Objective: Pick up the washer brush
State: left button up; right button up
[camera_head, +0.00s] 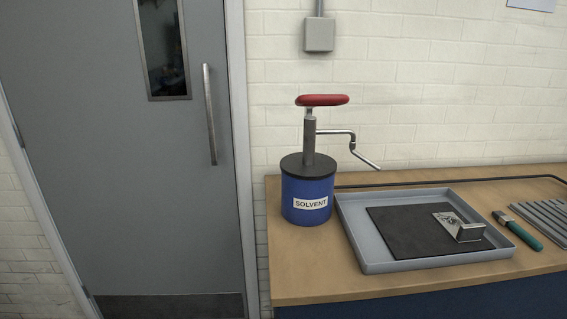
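The washer brush (519,231), with a teal-green handle and a darker, metallic-looking head end, lies on the wooden bench top at the right. It lies at a slant between the grey tray (349,217) and a grey ribbed piece (545,216). Its head end points to the back left and its handle to the front right. Neither of my grippers shows in the head view.
A blue solvent can (300,190) with a red-handled pump (322,100) and bent spout stands left of the tray. The tray holds a black mat (400,237) and a metal bracket (463,230). A grey door (110,180) is at the left.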

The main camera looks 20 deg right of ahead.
aim_at(504, 220)
jog(key=k+j+z, duration=0.1)
jog(key=z, duration=1.85)
jog(key=i+l, duration=0.2)
jog(key=l, duration=0.15)
jog(key=i+l+u, duration=0.1)
jog(key=l, duration=0.25)
jog(key=i+l+u, duration=0.1)
jog(key=i+l, duration=0.3)
jog(key=l, duration=0.3)
